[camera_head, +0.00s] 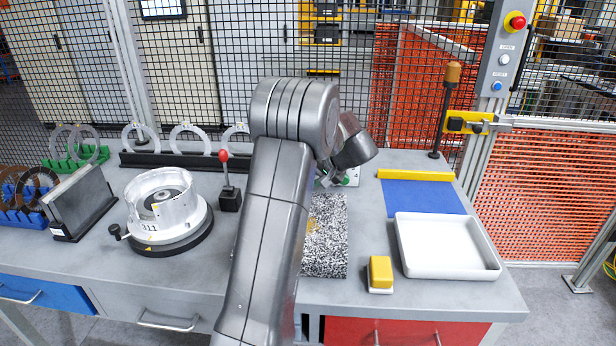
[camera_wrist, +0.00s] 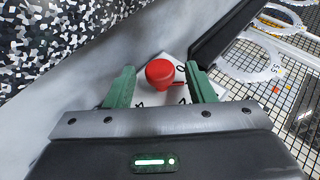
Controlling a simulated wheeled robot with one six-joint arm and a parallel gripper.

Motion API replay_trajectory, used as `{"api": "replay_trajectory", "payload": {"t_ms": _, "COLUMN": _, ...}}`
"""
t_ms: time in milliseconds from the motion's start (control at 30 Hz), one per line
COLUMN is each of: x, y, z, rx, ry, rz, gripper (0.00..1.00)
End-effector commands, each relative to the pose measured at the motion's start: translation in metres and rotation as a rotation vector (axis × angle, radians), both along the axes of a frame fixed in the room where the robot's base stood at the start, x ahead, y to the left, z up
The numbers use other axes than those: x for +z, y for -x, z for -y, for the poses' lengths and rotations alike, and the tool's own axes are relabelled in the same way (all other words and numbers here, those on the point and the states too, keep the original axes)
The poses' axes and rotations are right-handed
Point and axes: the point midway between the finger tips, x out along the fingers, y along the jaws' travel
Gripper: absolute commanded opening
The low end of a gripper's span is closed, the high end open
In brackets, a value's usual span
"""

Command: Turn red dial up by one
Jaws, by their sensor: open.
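The red dial (camera_wrist: 160,72) shows in the wrist view as a round red knob on a white plate (camera_wrist: 148,97) with dark numbers, one of which reads 0. My gripper (camera_wrist: 162,84) is open, with one green finger to the left of the dial and one to the right. Gaps show between the dial and both fingers in this view. The lower part of the plate is hidden by my gripper. In the head view my arm hides the dial, and only a bit of the white plate (camera_head: 352,178) shows beside my wrist.
A speckled black-and-white mat (camera_head: 325,240) lies near the plate. A red-knobbed lever (camera_head: 229,180) and a round fixture (camera_head: 165,212) stand to the left. A white tray (camera_head: 447,272), yellow block (camera_head: 380,273) and blue mat (camera_head: 422,197) are to the right. A rack with rings (camera_head: 185,160) stands behind.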

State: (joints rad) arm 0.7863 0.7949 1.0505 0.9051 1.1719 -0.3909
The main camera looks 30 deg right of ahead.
Motion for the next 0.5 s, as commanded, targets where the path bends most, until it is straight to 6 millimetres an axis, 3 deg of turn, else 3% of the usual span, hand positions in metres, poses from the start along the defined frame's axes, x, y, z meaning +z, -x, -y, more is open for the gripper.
{"api": "replay_trajectory", "payload": {"t_ms": 233, "x": 0.012, "y": 0.012, "z": 0.007, "rx": -0.001, "ry": 0.002, "rz": 0.002, "gripper": 0.49}}
{"api": "replay_trajectory", "payload": {"t_ms": 500, "x": 0.052, "y": 0.054, "z": 0.03, "rx": -0.003, "ry": 0.002, "rz": 0.002, "gripper": 0.49}}
